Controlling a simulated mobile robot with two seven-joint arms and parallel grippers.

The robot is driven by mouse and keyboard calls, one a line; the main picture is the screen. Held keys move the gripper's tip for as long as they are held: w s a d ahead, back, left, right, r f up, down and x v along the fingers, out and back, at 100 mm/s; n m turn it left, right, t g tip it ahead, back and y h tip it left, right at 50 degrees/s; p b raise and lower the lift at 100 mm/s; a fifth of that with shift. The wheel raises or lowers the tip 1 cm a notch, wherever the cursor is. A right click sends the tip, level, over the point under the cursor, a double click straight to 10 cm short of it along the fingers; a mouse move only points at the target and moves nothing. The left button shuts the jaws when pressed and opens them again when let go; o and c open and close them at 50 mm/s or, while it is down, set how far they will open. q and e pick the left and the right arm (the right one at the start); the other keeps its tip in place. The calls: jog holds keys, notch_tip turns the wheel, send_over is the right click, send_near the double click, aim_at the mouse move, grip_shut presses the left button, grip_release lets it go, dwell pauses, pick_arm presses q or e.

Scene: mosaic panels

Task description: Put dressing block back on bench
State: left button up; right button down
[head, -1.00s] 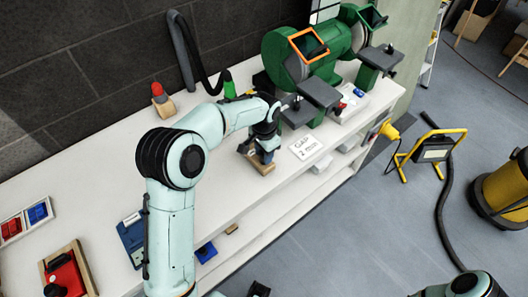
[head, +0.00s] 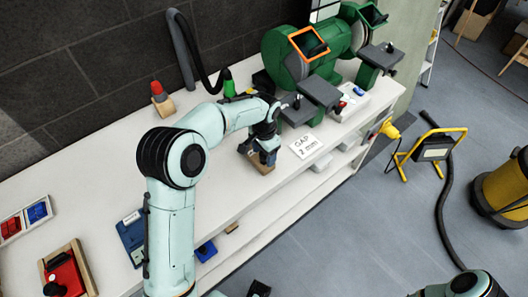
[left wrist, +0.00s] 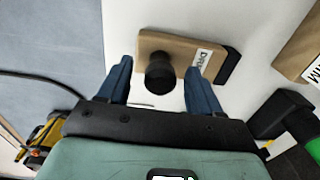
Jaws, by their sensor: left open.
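The dressing block (left wrist: 180,43) is a light wooden block with a black knob (left wrist: 160,75) and a white label that begins "DR", partly cut from sight. It rests on the pale bench top (head: 105,170); in the head view the wooden block (head: 261,167) shows partly under my left gripper (head: 265,153). In the left wrist view my left gripper (left wrist: 158,78) is open, its two blue fingers on either side of the knob with gaps showing.
A card reading "GAP 2 mm" (head: 305,146) lies right of the block. The green grinder (head: 290,62) with grey rests (head: 320,92) stands behind. A red-topped item (head: 158,92) is near the wall. The bench's front edge is close to the block.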

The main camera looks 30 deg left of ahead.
pick_arm(q)
notch_tip(320, 180, up, 13)
jog(key=p, duration=0.1)
jog(key=shift+d+r+p, duration=0.15)
jog(key=shift+r+p, duration=0.05)
jog(key=shift+p, duration=0.15)
